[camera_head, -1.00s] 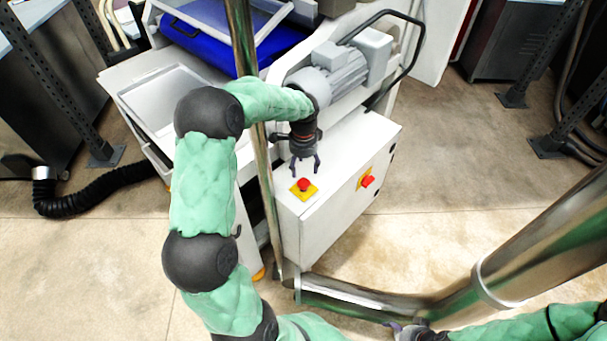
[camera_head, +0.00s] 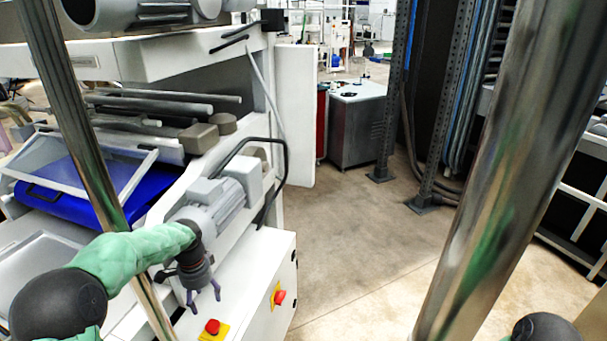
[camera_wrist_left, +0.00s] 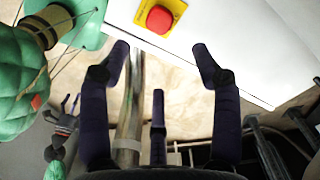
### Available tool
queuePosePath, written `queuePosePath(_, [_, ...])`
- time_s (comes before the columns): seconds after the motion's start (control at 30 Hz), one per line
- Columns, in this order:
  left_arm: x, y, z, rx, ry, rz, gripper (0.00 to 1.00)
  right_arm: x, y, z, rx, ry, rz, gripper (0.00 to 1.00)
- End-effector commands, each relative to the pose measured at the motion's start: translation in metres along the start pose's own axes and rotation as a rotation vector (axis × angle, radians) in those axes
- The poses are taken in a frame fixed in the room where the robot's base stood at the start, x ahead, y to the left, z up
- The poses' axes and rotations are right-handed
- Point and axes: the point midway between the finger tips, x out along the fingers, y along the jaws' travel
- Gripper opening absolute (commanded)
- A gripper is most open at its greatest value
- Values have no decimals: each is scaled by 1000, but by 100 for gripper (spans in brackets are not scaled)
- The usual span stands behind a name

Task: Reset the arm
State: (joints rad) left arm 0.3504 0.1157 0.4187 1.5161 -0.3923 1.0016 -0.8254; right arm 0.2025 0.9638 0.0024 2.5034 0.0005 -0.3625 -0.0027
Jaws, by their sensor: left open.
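My left gripper (camera_head: 205,303) hangs fingers down just above the red button on a yellow plate (camera_head: 213,329) on top of the white machine cabinet. Its fingers are apart with nothing between them. In the left wrist view the left gripper (camera_wrist_left: 160,52) is spread open, and the red button (camera_wrist_left: 160,19) lies beyond the fingertips, apart from them. My right gripper (camera_wrist_left: 67,112) shows small at the left of the wrist view; its finger opening is unclear. In the head view only a dark joint of my right arm shows at the lower right edge.
The roller machine has a grey motor (camera_head: 215,208), a black tube handle (camera_head: 262,143), a blue belt (camera_head: 85,185) and a second red button (camera_head: 280,297) on the cabinet side. Dark upright posts (camera_head: 392,95) stand further back. The floor (camera_head: 345,225) right of the machine is clear.

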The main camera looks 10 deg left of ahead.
Motion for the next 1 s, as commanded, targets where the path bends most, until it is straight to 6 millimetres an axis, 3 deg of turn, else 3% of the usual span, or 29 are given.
queuePosePath(0.17, [26, 14, -14, -17, 19, 25, 64, 0, 0, 0, 0, 0, 0, 81])
queuePosePath(0.27, [63, 38, -36, -56, 54, 61, 64, 0, 0, 0, 0, 0, 0, 81])
queuePosePath(0.4, [127, 90, -67, -160, 113, 131, 64, 0, 0, 0, 0, 0, 0, 81])
queuePosePath(0.6, [204, 181, -89, -360, 160, 236, 64, 0, 0, 0, 0, 0, 0, 81])
queuePosePath(0.8, [259, 278, -79, -610, 154, 317, 64, 0, 0, 0, 0, 0, 0, 81])
queuePosePath(0.9, [274, 315, -66, -719, 137, 335, 64, 0, 0, 0, 0, 0, 0, 81])
queuePosePath(1.0, [281, 339, -54, -800, 125, 340, 64, 0, 0, 0, 0, 0, 0, 81])
